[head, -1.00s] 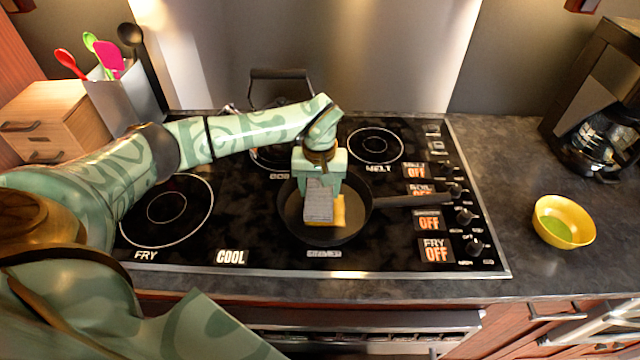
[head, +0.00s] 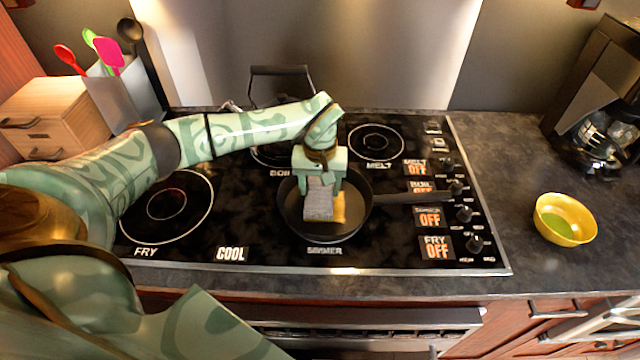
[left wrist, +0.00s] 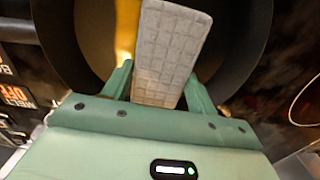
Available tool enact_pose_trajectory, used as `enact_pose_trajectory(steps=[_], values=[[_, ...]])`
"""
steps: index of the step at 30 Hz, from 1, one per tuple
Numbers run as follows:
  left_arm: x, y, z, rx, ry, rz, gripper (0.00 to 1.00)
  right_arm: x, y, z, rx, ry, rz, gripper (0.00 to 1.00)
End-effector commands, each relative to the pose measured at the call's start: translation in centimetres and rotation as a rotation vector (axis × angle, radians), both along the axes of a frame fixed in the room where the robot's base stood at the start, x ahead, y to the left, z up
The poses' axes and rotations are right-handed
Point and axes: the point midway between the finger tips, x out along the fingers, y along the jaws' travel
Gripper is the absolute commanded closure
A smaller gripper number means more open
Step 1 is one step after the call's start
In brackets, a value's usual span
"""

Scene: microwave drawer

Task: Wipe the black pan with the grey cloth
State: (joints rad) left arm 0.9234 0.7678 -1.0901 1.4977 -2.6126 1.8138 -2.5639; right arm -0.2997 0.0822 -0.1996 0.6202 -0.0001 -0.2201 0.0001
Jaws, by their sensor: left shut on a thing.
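The black pan (head: 292,214) sits on the front middle burner of the stove, its handle pointing right. My left gripper (head: 320,185) is over the pan, pointing down, shut on the grey cloth (head: 319,205), a light grey, quilted, block-like piece. The cloth is down inside the pan; its contact with the bottom is hard to tell. A yellow patch (head: 340,208) shows in the pan just right of the cloth. In the left wrist view the cloth (left wrist: 172,50) stands between the fingers, with the yellow patch (left wrist: 126,32) beside it. My right gripper is not in view.
A kettle or pot with a black handle (head: 280,72) stands on a back burner behind my left arm. Stove knobs (head: 464,214) line the right side. A yellow bowl (head: 565,220) and coffee maker (head: 600,110) are on the right counter; a utensil holder (head: 125,95) is back left.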

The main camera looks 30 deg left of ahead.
Motion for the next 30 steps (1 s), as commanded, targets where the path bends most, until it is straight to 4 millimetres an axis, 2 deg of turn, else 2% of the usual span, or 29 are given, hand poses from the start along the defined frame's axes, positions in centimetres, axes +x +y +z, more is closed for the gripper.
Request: enact_pose_trajectory(steps=[17,30], values=[[-0.1,0.0,-0.6,0.002,-0.001,0.000,0.83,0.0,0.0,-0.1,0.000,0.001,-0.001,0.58],[-2.4,-1.4,-0.3,0.001,0.000,0.000,0.83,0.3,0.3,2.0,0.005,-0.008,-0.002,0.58]])
